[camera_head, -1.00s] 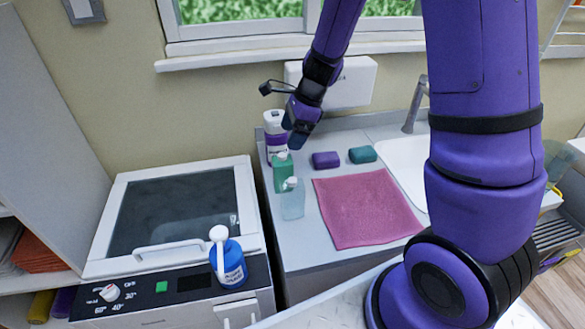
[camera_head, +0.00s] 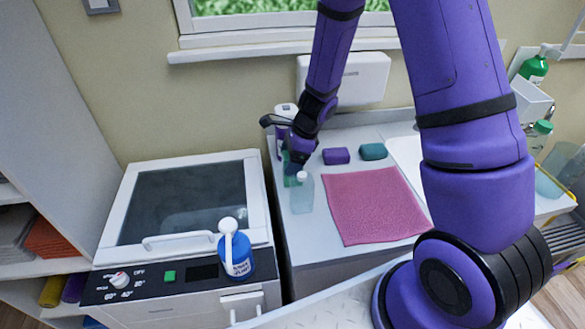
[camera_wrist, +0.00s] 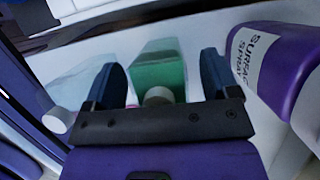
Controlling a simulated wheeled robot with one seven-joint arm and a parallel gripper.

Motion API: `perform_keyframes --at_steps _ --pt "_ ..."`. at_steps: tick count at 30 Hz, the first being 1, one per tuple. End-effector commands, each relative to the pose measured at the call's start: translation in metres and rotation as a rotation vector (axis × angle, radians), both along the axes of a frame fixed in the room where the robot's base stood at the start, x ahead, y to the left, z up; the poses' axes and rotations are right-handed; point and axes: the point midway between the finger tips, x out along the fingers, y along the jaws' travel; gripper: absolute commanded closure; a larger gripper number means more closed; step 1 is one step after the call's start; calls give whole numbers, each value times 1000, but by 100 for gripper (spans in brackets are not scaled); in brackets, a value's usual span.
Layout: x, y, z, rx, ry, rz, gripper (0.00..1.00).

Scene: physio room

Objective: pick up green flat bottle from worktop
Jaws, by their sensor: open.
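The green flat bottle (camera_head: 290,180) stands on the worktop (camera_head: 318,235) near its left edge, mostly hidden behind my gripper and a clear bottle in the head view. In the wrist view the green bottle (camera_wrist: 160,72) shows with its pale cap between the two dark fingers. My gripper (camera_head: 297,160) is open and points down at the bottle. In the wrist view the fingers (camera_wrist: 160,82) sit on either side of it, with gaps left and right. I cannot tell whether either finger touches it.
A clear bottle (camera_head: 302,196) stands close in front, and a purple-and-white surface spray bottle (camera_wrist: 262,62) stands close on the other side. Purple (camera_head: 336,156) and teal (camera_head: 373,151) blocks and a pink cloth (camera_head: 370,205) lie to the right. A blue bottle (camera_head: 236,255) stands on the appliance.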

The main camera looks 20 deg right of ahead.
Motion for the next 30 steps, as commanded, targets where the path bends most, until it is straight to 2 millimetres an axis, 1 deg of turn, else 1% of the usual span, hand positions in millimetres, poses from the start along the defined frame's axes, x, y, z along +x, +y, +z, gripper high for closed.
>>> perform_keyframes --at_steps 6,7,8,9,11,12,15,23,26,30 --pt "0 0 -1 0 -1 0 19" --pt "0 0 -1 0 -1 0 21" --pt "0 0 -1 0 -1 0 28" --pt "0 0 -1 0 -1 0 38" --pt "0 0 -1 0 -1 0 51" --pt "0 0 -1 0 -1 0 60" --pt "0 0 -1 0 -1 0 80" --pt "1 0 2 -1 -2 0 80" --pt "1 1 9 0 -5 1 80" --pt "1 1 30 0 -7 3 80"
